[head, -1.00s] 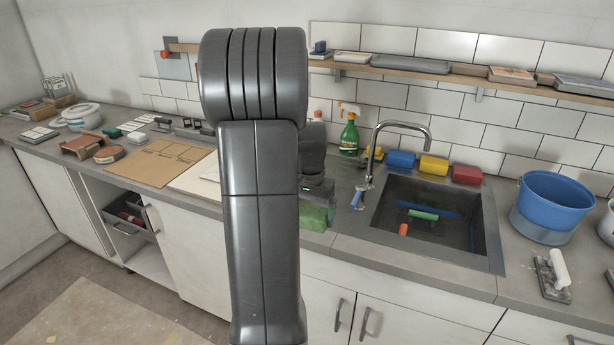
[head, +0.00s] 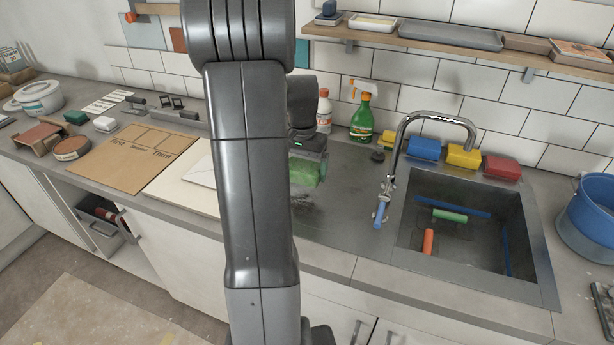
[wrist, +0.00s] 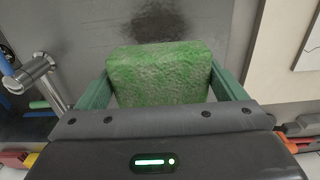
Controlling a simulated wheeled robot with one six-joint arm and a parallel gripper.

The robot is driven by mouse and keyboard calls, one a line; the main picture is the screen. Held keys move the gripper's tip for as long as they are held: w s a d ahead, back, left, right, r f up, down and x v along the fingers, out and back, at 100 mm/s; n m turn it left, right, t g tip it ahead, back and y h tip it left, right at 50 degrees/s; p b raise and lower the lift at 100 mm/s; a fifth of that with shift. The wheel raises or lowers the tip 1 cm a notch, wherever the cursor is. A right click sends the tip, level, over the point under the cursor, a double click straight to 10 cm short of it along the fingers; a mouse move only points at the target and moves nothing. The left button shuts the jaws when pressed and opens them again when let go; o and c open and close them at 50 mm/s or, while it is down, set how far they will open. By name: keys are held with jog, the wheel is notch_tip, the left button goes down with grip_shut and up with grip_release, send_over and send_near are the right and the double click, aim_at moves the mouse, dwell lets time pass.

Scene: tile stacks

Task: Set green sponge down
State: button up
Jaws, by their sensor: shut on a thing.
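The green sponge (head: 304,173) is in my gripper (head: 308,160), over the grey metal drainboard (head: 335,222) left of the sink. In the wrist view the sponge (wrist: 160,74) is a speckled green block between the two dark green fingers of my gripper (wrist: 160,90), which are shut on its sides. Bare drainboard with a dark damp patch shows beyond it. My arm hides part of the sponge's surroundings in the head view. I cannot tell whether its underside touches the surface.
The sink (head: 465,235) with a chrome faucet (head: 400,160) lies to the right. A green spray bottle (head: 363,118) and a white bottle (head: 323,110) stand behind. Blue (head: 423,148), yellow (head: 462,157) and red (head: 502,168) blocks line the back. A cardboard sheet (head: 137,157) lies left.

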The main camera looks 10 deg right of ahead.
aim_at(303, 201)
notch_tip(303, 201, down, 8)
jog(key=shift+r+p, duration=0.1)
jog(key=shift+p, duration=0.35)
jog(key=shift+s, duration=0.1)
jog(key=shift+f, duration=0.2)
jog(key=o, duration=0.5)
jog(key=shift+f, duration=0.1)
jog(key=shift+o, duration=0.9)
jog(key=shift+r, duration=0.2)
